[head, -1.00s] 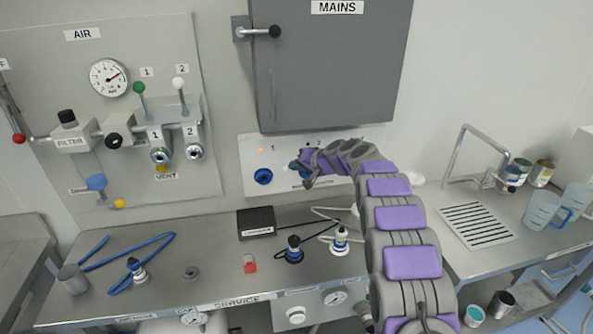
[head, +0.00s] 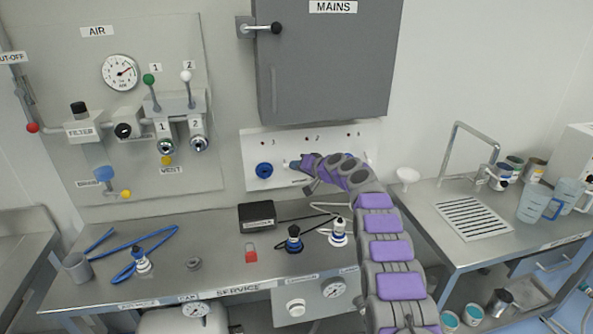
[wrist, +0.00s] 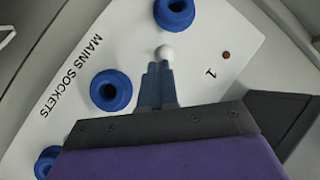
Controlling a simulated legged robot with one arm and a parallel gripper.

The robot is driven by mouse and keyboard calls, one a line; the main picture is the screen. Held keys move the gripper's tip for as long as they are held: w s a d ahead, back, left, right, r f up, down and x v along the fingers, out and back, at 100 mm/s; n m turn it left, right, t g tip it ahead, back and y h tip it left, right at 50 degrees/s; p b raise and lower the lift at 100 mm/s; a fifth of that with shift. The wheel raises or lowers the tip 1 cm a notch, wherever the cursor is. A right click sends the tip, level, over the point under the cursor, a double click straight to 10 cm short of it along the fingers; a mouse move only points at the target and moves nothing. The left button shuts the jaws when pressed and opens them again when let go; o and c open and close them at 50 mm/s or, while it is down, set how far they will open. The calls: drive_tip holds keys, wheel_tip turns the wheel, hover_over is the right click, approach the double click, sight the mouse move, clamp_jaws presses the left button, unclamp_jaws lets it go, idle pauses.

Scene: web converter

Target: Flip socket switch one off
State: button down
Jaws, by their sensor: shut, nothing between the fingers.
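The mains socket panel (head: 337,142) is on the wall below the grey MAINS cabinet. Blue socket one (head: 264,170) is at its left, under a dark lamp (head: 262,142) marked 1. In the wrist view, the white ball of switch one (wrist: 164,53) is right at the fingertips, between blue socket one (wrist: 174,12) and the middle socket (wrist: 110,90). I cannot tell whether they touch. The lamp by the 1 (wrist: 226,55) is dark red. My gripper (wrist: 157,72) is shut and empty. In the head view, my gripper (head: 295,164) is at the panel, right of socket one.
The service bench (head: 215,245) below holds a black box (head: 257,216), blue-collared plugs (head: 294,240) and a blue hose (head: 150,238). The AIR panel (head: 210,95) with levers is to the left. A sink counter (head: 510,236) is to the right.

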drive_tip(key=shift+a+f+b, duration=0.1)
drive_tip(key=shift+f+b, duration=0.8)
drive_tip(key=shift+b, duration=0.05)
drive_tip(key=shift+r, duration=0.2)
drive_tip(key=shift+r+p, duration=0.6)
drive_tip(key=shift+p, duration=0.1)
drive_tip(key=shift+f, duration=0.1)
